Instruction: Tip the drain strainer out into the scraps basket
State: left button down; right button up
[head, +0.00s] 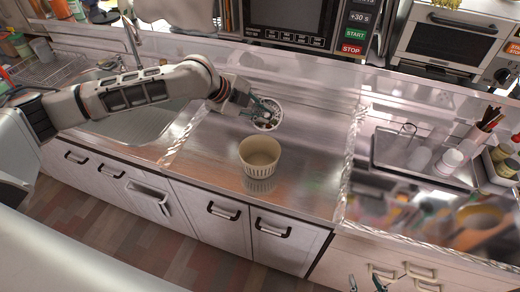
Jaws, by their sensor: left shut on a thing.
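The drain strainer (276,122) is a small white round bowl with dark and reddish bits showing inside. My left gripper (262,105) is shut on its left rim side. The strainer is behind the scraps basket (259,168), in the picture just above it; its exact height over the counter is hard to tell. The scraps basket is a beige, slotted round tub standing upright on the steel counter, and its visible inside looks empty. My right gripper (366,285) shows only in part at the bottom edge, its fingertips apart with nothing seen between them.
The sink (135,122) lies to the left with a tap (130,35) behind it. A microwave (290,22) stands at the back. A tray (420,160) with cups is at the right. The counter around the basket is clear.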

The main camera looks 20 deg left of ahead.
pick_arm(q)
jog(key=shift+s+a+r, duration=0.1)
jog(key=shift+s+r, duration=0.1)
pick_arm(e)
jog(key=shift+s+r, duration=0.1)
jog(key=shift+r, duration=0.15)
jog(key=shift+d, duration=0.15)
